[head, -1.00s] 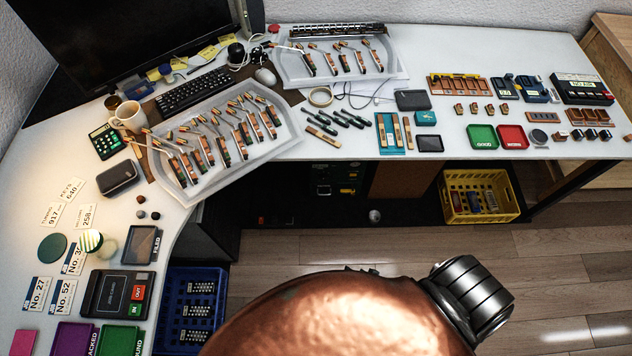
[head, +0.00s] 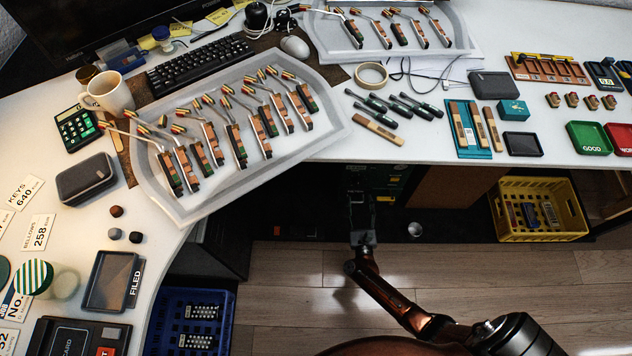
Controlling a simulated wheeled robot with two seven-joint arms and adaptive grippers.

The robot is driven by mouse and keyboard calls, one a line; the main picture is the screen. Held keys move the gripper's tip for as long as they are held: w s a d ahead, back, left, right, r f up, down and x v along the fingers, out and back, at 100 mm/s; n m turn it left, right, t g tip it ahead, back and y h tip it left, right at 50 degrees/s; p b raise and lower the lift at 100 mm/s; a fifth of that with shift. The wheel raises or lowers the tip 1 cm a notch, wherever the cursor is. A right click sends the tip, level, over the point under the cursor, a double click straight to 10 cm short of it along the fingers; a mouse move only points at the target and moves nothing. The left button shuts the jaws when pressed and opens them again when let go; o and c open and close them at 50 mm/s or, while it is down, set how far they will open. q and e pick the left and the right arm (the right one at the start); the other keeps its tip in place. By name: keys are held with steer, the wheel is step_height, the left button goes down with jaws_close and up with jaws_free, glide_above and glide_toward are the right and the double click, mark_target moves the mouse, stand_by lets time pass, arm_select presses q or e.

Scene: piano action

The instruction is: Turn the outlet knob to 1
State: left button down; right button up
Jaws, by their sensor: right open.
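A dark panel (head: 392,178) with small coloured parts sits in the shadow under the desk; it may carry the outlet, but I cannot make out a knob or its marks. My right gripper (head: 361,200) is open and empty under the desk edge, pointing away from me. It overlaps the lower left of the panel in the picture and hides part of it; I cannot tell whether it touches. My left gripper is not in view.
The white desk edge (head: 330,160) runs above the gripper. A small pale round thing (head: 415,230) lies right of it. A yellow crate (head: 540,237) stands right, a blue crate (head: 160,322) lower left. The wooden floor (head: 285,285) between is clear.

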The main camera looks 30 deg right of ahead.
mark_target(358, 184)
steer(key=b+x, duration=0.1)
steer(key=x, duration=0.4)
steer(key=shift+w+d+f, duration=0.1)
steer(key=shift+f, duration=0.05)
steer(key=shift+w+d+b, duration=0.3)
steer(key=shift+w, duration=0.25)
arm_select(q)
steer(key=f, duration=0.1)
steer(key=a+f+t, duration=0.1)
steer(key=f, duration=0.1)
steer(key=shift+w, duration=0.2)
arm_select(e)
steer(key=shift+c, duration=0.4)
steer(key=c, duration=1.1)
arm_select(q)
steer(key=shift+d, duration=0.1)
